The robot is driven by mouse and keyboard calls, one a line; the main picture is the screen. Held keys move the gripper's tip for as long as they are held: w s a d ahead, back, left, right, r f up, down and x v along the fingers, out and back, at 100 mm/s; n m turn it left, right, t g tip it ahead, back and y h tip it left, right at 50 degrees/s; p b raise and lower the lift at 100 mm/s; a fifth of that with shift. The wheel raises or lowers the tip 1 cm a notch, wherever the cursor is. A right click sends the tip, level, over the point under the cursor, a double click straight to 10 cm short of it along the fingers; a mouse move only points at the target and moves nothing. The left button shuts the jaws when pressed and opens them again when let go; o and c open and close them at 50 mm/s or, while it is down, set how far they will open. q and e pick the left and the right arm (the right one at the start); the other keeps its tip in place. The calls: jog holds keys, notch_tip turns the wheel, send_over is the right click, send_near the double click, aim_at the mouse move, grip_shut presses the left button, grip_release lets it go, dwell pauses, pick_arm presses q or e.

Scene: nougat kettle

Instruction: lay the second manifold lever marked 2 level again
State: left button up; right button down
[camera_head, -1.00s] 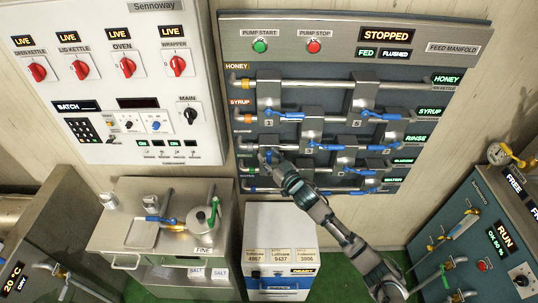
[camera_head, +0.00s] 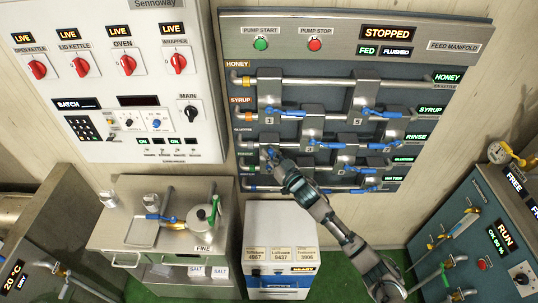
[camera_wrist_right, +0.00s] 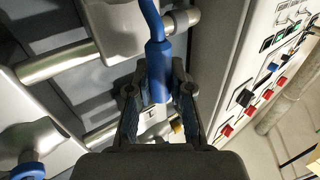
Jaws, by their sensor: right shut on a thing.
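The feed manifold (camera_head: 463,45) hangs on the wall with several blue-handled levers on its pipes. My right gripper (camera_head: 268,153) is at the manifold's lower left, below the lever marked 1 (camera_head: 285,113). In the right wrist view my right gripper (camera_wrist_right: 159,92) is shut on a blue lever handle (camera_wrist_right: 156,55), with a finger on each side of its thick end. This is probably lever 2, but its number is hidden and I cannot read it. In the wrist view the handle runs up from the fingers towards a grey block. My left gripper is not in view.
Another blue lever (camera_head: 318,146) lies close to the right of my gripper, and another blue handle (camera_wrist_right: 28,171) shows lower left in the wrist view. The switch panel (camera_head: 118,85) is on the left, a white cabinet (camera_head: 281,225) below. The manifold display reads STOPPED (camera_head: 386,32).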

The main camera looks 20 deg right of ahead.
pick_arm(q)
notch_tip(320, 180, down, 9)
jog(key=b, duration=0.9)
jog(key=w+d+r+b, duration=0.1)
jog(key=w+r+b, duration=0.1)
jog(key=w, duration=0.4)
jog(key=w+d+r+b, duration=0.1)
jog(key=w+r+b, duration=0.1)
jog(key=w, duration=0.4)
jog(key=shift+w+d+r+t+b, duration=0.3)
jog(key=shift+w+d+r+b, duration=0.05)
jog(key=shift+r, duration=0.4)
pick_arm(e)
jog(key=s+d+f+m+t+h, duration=0.1)
jog(key=d+f+m+t+h, duration=0.2)
jog(key=m, duration=0.9)
jog(key=s+d+f+m+t+h, duration=0.1)
jog(key=d+f+m+t+h, duration=0.2)
jog(key=m+h, duration=0.6)
jog(key=shift+s+d+f+m, duration=0.2)
jog(key=shift+d+f+m, duration=1)
jog(key=shift+f+m, duration=0.65)
jog(key=shift+h, duration=0.4)
jog(key=c, duration=1)
grip_release()
jog(key=shift+c, duration=0.2)
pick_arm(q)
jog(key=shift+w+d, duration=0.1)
pick_arm(e)
jog(key=v, duration=1.2)
